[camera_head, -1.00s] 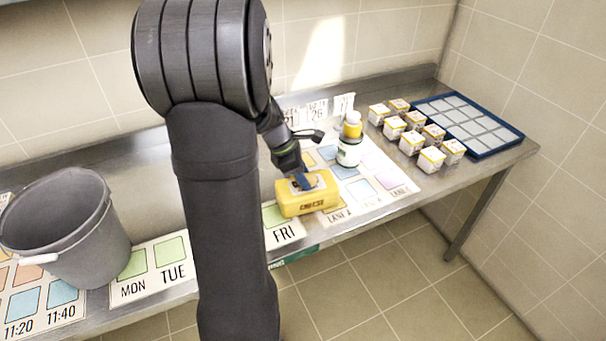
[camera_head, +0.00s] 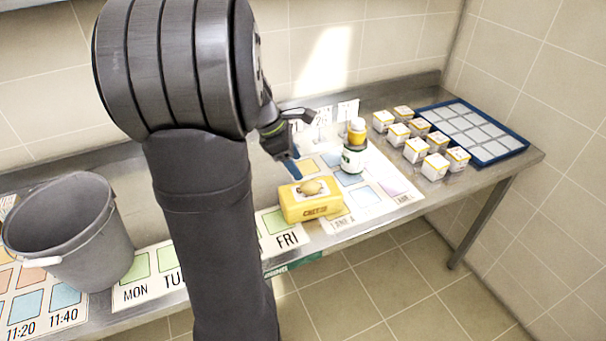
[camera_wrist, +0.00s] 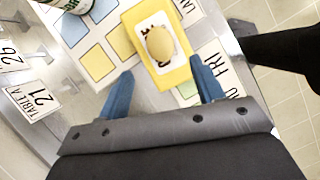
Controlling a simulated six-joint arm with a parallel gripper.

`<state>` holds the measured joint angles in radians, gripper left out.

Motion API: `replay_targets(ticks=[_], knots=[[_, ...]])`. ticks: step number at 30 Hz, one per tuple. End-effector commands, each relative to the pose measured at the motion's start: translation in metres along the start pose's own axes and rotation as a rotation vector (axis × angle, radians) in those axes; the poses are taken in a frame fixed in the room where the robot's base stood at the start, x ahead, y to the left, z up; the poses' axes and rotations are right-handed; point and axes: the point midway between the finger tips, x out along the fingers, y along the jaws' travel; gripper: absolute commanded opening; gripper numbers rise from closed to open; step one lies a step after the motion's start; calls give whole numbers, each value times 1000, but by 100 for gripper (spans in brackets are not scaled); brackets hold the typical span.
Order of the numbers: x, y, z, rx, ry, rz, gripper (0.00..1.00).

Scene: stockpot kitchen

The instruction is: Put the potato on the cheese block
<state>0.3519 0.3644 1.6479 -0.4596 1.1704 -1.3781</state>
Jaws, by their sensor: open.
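The potato (camera_head: 312,187) is a small tan, rounded thing lying on top of the yellow cheese block (camera_head: 311,208). In the wrist view the potato (camera_wrist: 160,44) sits near the middle of the cheese block's (camera_wrist: 134,22) top, on its pale label. My gripper (camera_head: 292,160) is above and behind the block, apart from both. In the wrist view its two blue fingers (camera_wrist: 160,88) are spread wide with nothing between them, and the potato lies beyond the fingertips.
A bottle with a yellow cap (camera_head: 354,150) stands behind the block to the right. Several small white-and-yellow boxes (camera_head: 415,150) and a blue-rimmed tray (camera_head: 484,158) are farther right. A grey bucket (camera_head: 70,235) stands at left. Printed mats cover much of the steel counter.

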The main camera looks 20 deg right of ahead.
Motion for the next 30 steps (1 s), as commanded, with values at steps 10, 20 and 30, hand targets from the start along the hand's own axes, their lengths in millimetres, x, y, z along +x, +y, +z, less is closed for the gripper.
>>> replay_targets(ticks=[10,20,30], knots=[[-41,0,0,-1,0,0,61],[-42,0,0,-1,0,-1,61],[-5,-1,0,0,0,-5,61]])
